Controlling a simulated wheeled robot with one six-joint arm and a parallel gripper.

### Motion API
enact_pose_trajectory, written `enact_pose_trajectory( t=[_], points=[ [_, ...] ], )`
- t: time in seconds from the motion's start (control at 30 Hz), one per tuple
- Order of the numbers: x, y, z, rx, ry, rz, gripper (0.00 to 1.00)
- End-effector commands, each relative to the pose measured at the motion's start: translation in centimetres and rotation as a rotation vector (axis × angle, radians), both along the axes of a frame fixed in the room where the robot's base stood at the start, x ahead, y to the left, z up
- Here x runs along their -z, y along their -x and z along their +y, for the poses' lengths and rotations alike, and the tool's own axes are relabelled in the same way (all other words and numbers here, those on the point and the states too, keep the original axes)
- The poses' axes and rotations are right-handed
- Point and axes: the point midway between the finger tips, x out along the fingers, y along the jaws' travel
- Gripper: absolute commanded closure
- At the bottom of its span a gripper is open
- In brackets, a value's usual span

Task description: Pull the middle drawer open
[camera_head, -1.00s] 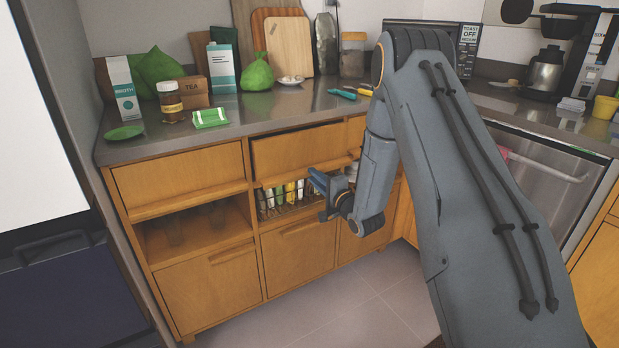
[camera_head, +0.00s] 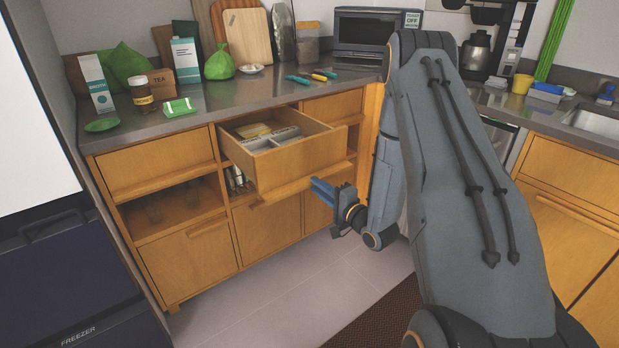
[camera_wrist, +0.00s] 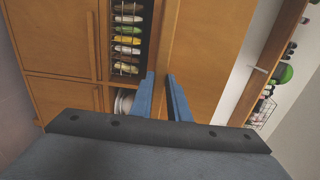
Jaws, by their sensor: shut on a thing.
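The middle drawer (camera_head: 302,161) stands well out of the maple cabinet in the head view, with grey dividers and a yellowish item (camera_head: 254,130) inside. A wooden pull lip (camera_head: 290,188) runs along the bottom of its front. My gripper (camera_head: 322,188) is at the right part of this lip. In the wrist view, my gripper's blue fingers (camera_wrist: 164,84) sit on either side of the lip's narrow wooden edge (camera_wrist: 167,45), shut on it. The drawer front (camera_wrist: 208,50) fills the area right of the fingers. The exact finger contact is partly hidden in the head view.
A rack of bottles or jars (camera_wrist: 127,40) and white plates (camera_wrist: 124,102) sit in the open shelf below the drawer. The counter (camera_head: 220,98) carries bags, cartons and boards. Clear floor (camera_head: 290,285) lies before the cabinet, with a dark mat (camera_head: 380,315).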

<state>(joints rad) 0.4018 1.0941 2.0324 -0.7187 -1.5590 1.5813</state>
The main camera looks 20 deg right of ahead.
Motion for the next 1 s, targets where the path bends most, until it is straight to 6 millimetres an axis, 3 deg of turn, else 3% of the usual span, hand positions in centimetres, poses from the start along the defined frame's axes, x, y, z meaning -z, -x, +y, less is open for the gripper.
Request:
enact_pose_trajectory(
  t=[0.3, 0.73, 0.77, 0.83, 1.0],
  points=[
    [0.0, 2.7, -1.0, 0.003, -0.001, 0.001, 1.0],
    [0.0, 3.0, -1.1, 0.003, 0.0, 0.0, 1.0],
    [0.0, 3.0, -1.1, 0.003, 0.0, 0.0, 0.81],
    [0.0, 3.0, -1.1, 0.003, 0.0, 0.0, 0.69],
    [0.0, 3.0, -1.1, 0.003, 0.0, 0.0, 0.66]
  ],
)
